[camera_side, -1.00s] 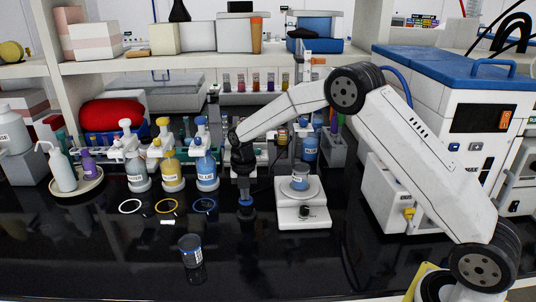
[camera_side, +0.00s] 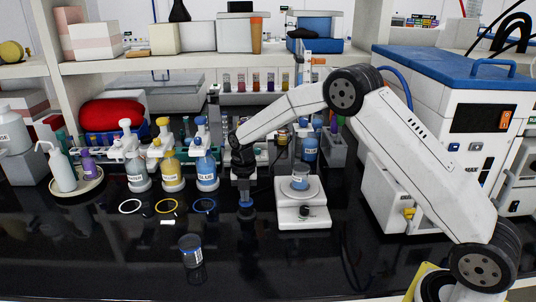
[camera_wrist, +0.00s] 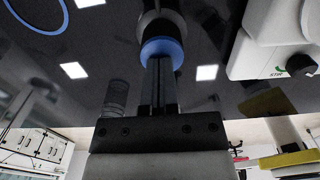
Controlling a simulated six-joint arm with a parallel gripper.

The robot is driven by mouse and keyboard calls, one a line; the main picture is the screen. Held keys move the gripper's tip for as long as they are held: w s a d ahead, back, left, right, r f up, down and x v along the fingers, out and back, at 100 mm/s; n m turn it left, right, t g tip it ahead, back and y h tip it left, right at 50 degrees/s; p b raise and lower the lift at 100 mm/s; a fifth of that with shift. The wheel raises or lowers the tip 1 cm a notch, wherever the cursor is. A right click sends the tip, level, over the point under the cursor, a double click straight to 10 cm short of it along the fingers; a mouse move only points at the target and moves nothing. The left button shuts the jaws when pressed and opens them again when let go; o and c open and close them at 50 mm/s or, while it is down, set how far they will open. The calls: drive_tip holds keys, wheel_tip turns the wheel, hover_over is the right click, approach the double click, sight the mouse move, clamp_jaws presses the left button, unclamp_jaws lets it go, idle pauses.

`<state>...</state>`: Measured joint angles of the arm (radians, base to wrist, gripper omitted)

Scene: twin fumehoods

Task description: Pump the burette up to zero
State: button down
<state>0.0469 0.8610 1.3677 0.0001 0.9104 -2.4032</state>
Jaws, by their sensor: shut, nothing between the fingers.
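My gripper (camera_side: 245,188) points straight down over the black counter, left of the white stirrer (camera_side: 303,204). Its thin fingers (camera_wrist: 160,64) are together with nothing between them. A blue-collared round piece (camera_wrist: 162,50) with a grey body lies right at the fingertips in the wrist view. It also shows below my gripper in the side view (camera_side: 246,208); I cannot tell whether they touch.
White, yellow and blue pump bottles (camera_side: 172,170) stand left of my gripper, with coloured rings (camera_side: 167,206) before them. A dark jar (camera_side: 190,250) stands at the front. A large blue-lidded machine (camera_side: 455,110) fills the right. The front counter is mostly clear.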

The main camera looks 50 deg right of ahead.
wheel_tip(320, 180, up, 13)
idle(0.5)
drive_tip(key=shift+f, duration=0.1)
idle(0.7)
drive_tip(key=shift+d+r, duration=0.1)
drive_tip(key=shift+r, duration=0.85)
drive_tip(key=shift+f, duration=0.1)
wheel_tip(320, 180, down, 14)
drive_tip(key=shift+r, duration=0.1)
idle(0.4)
